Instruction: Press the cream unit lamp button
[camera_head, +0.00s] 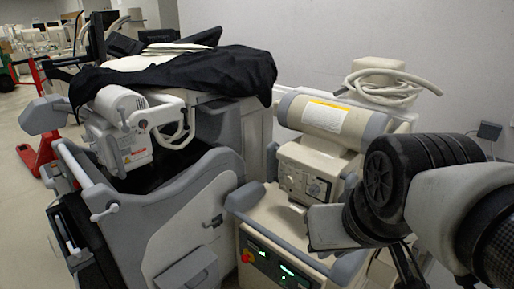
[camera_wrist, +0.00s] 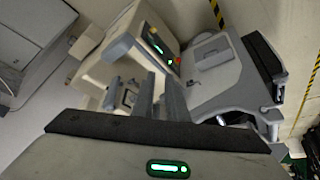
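The cream unit (camera_head: 318,165) stands right of centre in the head view, with a cream box carrying knobs and small controls. Below it is a dark panel (camera_head: 277,270) with green displays and a red knob (camera_head: 246,257). In the wrist view the cream unit (camera_wrist: 97,72) and its green-lit panel (camera_wrist: 158,42) are beyond my fingers. I cannot tell which control is the lamp button. My gripper (camera_wrist: 160,92) shows as two grey fingers close together, with nothing seen held. In the head view my arm comes in from the right, in front of the unit's right side.
A grey and white cart (camera_head: 190,215) with a black cover (camera_head: 190,75) stands left of the unit. A coiled hose (camera_head: 385,88) lies on top at the back. A red pallet jack (camera_head: 40,155) is far left.

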